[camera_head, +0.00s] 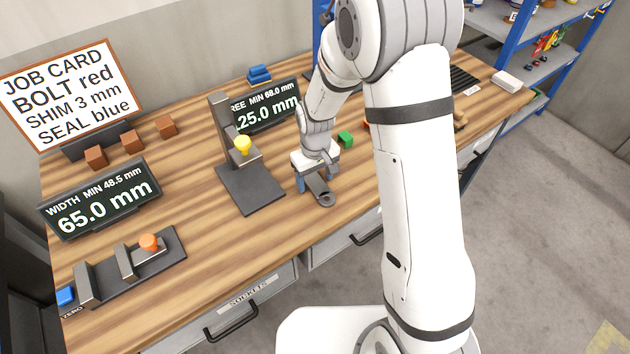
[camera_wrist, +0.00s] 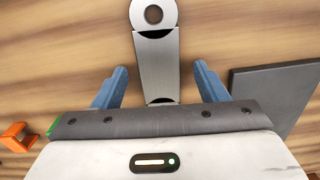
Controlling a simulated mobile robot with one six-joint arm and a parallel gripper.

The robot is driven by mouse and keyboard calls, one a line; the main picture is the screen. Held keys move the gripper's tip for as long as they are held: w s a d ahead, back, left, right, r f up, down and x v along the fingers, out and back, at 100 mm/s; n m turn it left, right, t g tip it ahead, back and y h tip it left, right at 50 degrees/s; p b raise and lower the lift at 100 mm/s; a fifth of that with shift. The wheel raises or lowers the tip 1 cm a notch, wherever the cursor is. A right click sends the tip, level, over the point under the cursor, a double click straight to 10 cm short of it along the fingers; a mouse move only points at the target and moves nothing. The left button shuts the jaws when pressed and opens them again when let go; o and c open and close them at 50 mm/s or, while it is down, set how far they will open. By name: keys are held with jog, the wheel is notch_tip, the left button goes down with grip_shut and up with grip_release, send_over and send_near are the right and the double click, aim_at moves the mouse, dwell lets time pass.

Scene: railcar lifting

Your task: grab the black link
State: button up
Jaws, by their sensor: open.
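The link (camera_head: 323,196) lies on the wooden bench below my gripper (camera_head: 315,180). It is a flat dark grey bar with a round eye at the near end. In the wrist view the link (camera_wrist: 156,62) looks lighter grey, with its ring at the top and black gaps near each end of the bar. My gripper (camera_wrist: 160,68) is open, with one blue finger on each side of the link's lower part. A gap shows between each finger and the link. The gripper body hides what lies under it.
A dark gauge stand (camera_head: 250,190) with a yellow knob (camera_head: 242,145) stands just left of the link. A width gauge with an orange knob (camera_head: 149,242) sits front left. Displays and brown blocks (camera_head: 131,141) stand further back.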

jog(key=shift+f, duration=0.1)
jog(key=c, duration=1.4)
jog(key=shift+c, duration=0.2)
